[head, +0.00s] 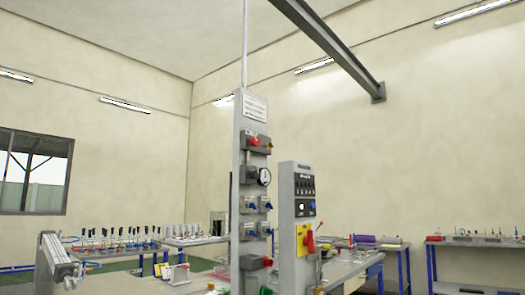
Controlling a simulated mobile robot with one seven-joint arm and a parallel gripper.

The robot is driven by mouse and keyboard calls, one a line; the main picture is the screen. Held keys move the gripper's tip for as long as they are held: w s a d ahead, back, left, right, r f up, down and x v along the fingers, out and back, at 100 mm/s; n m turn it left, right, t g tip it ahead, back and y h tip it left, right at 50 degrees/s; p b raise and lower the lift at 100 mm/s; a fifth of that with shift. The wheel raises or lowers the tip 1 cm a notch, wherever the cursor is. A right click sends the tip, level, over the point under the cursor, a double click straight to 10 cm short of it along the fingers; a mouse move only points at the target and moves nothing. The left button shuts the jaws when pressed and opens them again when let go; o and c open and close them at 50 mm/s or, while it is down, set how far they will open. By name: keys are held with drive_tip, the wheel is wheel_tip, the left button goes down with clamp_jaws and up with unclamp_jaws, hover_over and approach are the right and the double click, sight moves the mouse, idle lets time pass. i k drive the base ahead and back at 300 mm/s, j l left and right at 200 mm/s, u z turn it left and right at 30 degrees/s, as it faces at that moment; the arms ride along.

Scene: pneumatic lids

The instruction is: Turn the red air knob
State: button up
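A tall grey panel post (239,190) stands near the middle of the head view. A round red knob (254,141) sits on a dark grey block near its top, above a round gauge (264,176). A second small red knob (268,262) is on a block low on the same post. A red handle (310,241) is mounted on a yellow plate (301,240) on the shorter grey panel to the right. I cannot tell from the labels, which are too small to read, which red part is the air knob. My gripper is not in view.
The shorter panel (297,180) stands close to the right of the post. Several blue knobs (250,206) line the post. A grey metal device (58,262) is at the lower left. Benches with equipment (470,240) line the walls. A beam (335,45) runs overhead.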

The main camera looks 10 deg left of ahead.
sight(255, 142)
drive_tip(key=i, duration=1.3)
